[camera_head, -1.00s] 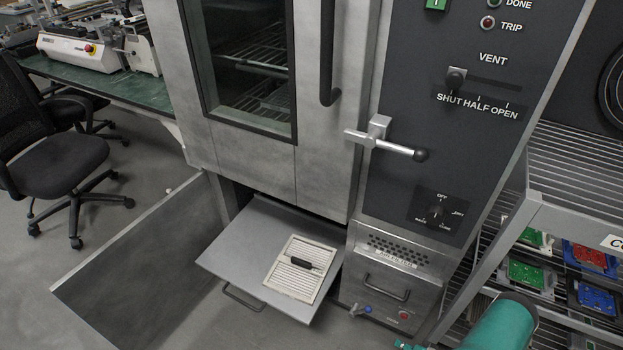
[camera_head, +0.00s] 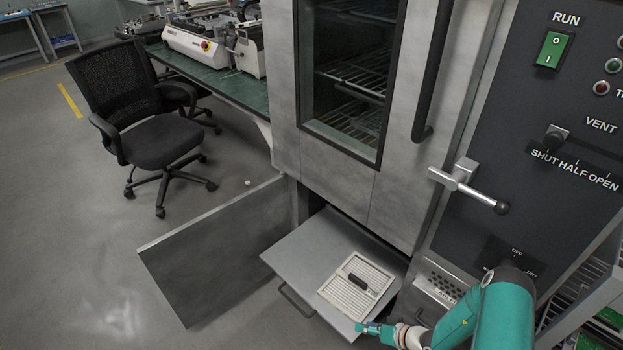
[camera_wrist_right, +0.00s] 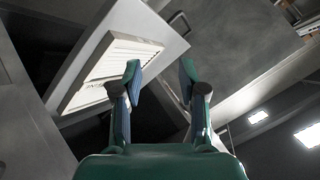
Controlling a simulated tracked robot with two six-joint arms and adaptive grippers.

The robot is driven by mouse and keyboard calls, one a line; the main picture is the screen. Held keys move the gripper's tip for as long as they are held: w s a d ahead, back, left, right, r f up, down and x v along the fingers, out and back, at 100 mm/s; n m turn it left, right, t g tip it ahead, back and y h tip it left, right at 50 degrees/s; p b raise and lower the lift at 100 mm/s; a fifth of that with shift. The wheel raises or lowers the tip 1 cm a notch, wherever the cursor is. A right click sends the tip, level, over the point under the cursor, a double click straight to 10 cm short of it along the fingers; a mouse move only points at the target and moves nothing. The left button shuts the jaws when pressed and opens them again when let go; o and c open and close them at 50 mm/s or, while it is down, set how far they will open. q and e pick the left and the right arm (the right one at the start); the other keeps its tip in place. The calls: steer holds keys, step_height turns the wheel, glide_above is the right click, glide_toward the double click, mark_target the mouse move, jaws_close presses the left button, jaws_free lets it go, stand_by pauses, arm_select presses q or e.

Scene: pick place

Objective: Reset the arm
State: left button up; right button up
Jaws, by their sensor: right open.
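My right arm, teal, comes in from the lower right of the head view. Its gripper (camera_head: 362,328) is beside the front right corner of the pulled-out drawer. In the right wrist view the right gripper (camera_wrist_right: 160,72) has its two fingers spread apart with nothing between them. A cream louvred filter panel (camera_head: 357,286) with a black handle lies on the grey drawer (camera_head: 310,245). The panel also shows in the right wrist view (camera_wrist_right: 108,68), beyond the left finger. My left gripper is in neither view.
The oven cabinet (camera_head: 390,200) stands above the drawer, with a lever handle (camera_head: 468,185) sticking out. A low open door panel (camera_head: 215,250) stands left of the drawer. An office chair (camera_head: 155,140) and a green-topped bench (camera_head: 235,88) are farther left. Open floor lies at lower left.

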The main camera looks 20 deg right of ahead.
steer(key=s+a+r+n+g+y+p, duration=0.1)
steer(key=a+r+n+g+y, duration=0.15)
steer(key=a+r, duration=0.45)
steer(key=s+a+r+n+g+y+p, duration=0.15)
steer(key=a+r+n+g, duration=0.25)
steer(key=a, duration=0.7)
steer(key=s+a+r+m+g+h+p, duration=0.1)
steer(key=s+a+r+m+h, duration=0.1)
steer(key=s, duration=0.3)
steer(key=s+a+r+m+g+h, duration=0.1)
steer(key=s+a+r+m+h, duration=0.1)
steer(key=s+r+m+h, duration=0.1)
steer(key=shift+s+r+p, duration=0.35)
steer(key=shift+s+r, duration=0.25)
steer(key=shift+s, duration=0.55)
steer(key=shift+d+m, duration=0.1)
steer(key=shift+m, duration=0.15)
